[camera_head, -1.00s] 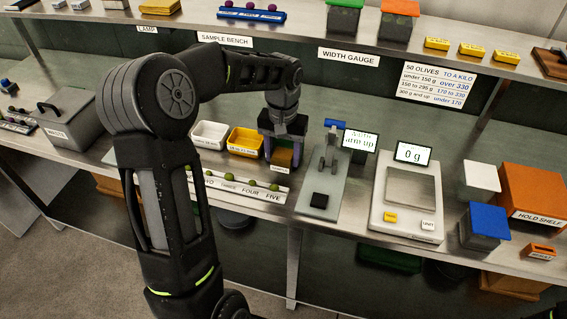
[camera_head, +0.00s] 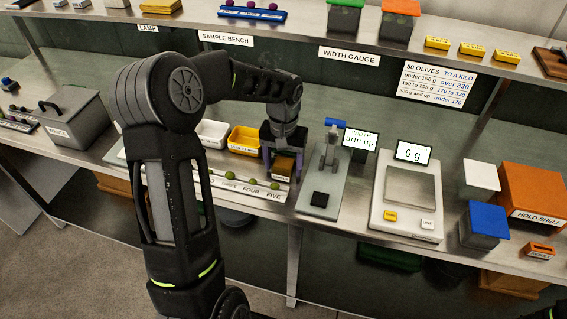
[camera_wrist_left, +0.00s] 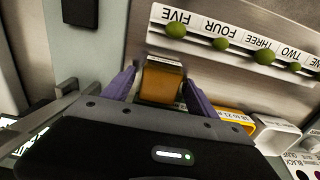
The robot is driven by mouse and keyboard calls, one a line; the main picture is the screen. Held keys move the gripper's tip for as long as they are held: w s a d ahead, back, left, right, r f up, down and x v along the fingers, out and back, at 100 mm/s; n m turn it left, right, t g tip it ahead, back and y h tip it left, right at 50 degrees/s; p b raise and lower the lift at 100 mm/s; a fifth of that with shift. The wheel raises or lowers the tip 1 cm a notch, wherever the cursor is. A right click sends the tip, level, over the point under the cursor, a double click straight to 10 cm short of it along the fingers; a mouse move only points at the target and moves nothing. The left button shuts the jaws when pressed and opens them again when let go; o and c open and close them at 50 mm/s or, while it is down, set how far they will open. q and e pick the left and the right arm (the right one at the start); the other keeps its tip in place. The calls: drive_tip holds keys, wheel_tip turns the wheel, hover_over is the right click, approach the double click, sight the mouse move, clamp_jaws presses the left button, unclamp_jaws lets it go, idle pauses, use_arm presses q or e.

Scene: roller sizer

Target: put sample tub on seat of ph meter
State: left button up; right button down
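The sample tub (camera_head: 286,166), a small brown-orange tub with a white label, is at the bench front behind the olive rail. It also shows in the left wrist view (camera_wrist_left: 161,84). My left gripper (camera_head: 283,163) points down with its purple fingers on both sides of the tub and looks closed on it. Any gap under the tub is unclear. No pH meter label is readable; a "WIDTH GAUGE" sign hangs above. My right gripper is out of view.
A white bin (camera_head: 211,133) and a yellow bin (camera_head: 245,140) stand left of the tub. The olive rail (camera_head: 235,185) runs along the front edge. A scale (camera_head: 408,205) reading 0 g and a blue-lidded box (camera_head: 487,222) stand to the right.

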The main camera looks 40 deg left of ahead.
use_arm(q)
drive_tip(key=shift+o, duration=0.7)
drive_tip(key=shift+r, duration=0.2)
wheel_tip(320, 180, up, 12)
drive_tip(key=b, duration=0.1)
drive_tip(key=shift+c, duration=0.3)
